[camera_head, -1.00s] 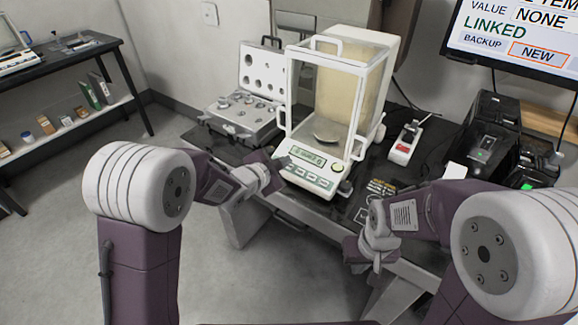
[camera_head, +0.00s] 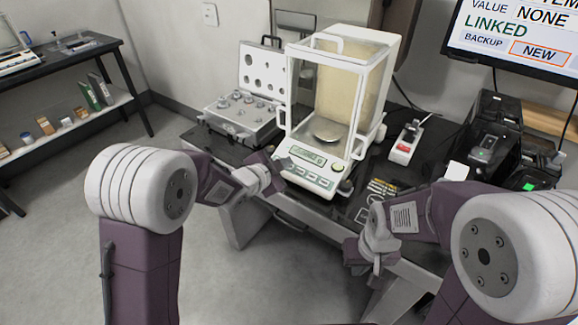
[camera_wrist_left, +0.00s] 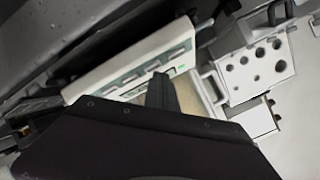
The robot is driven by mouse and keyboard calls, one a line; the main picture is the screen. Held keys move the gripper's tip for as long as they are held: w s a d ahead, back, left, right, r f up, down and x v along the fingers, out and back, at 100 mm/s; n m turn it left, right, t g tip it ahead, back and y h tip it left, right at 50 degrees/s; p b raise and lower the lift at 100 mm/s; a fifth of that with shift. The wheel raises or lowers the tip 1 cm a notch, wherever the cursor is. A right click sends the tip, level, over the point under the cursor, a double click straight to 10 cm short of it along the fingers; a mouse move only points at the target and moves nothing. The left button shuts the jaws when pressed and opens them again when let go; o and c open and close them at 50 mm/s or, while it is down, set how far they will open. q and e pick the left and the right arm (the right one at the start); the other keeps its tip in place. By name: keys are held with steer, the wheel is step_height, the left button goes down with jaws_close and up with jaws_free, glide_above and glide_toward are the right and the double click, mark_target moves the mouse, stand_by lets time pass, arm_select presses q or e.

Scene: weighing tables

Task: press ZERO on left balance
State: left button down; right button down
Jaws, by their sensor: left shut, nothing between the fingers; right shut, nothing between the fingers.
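The balance (camera_head: 318,178) stands on the dark table, a white unit with a glass draft shield and a round pan inside. Its front panel has a greenish display (camera_head: 306,154), a row of buttons (camera_head: 312,177) and a round green button. My left gripper (camera_head: 278,160) is shut and empty at the panel's left edge, beside the display. In the left wrist view its dark fingers (camera_wrist_left: 162,92) overlap the white front panel (camera_wrist_left: 135,68); contact cannot be told. Button labels are too small to read. My right gripper (camera_head: 362,252) is shut and empty, low in front of the table edge.
An open case of weights (camera_head: 240,110) stands left of the balance. A small white device with a red part (camera_head: 405,143) lies to its right, and black devices (camera_head: 492,140) stand further right. A monitor (camera_head: 520,35) hangs above. Another table (camera_head: 60,60) is at the far left.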

arm_select(q)
steer(key=shift+f, duration=0.35)
steer(key=shift+r, duration=0.15)
stand_by(0.3)
steer(key=shift+s+a+r+p, duration=0.15)
steer(key=shift+r+p, duration=0.2)
steer(key=shift+r, duration=0.3)
steer(key=r+p, duration=0.1)
steer(key=s+r+p, duration=0.1)
steer(key=r, duration=0.1)
steer(key=a+r+p, duration=0.1)
steer(key=shift+s+r+p, duration=0.25)
steer(key=shift+r+p, duration=0.1)
stand_by(0.5)
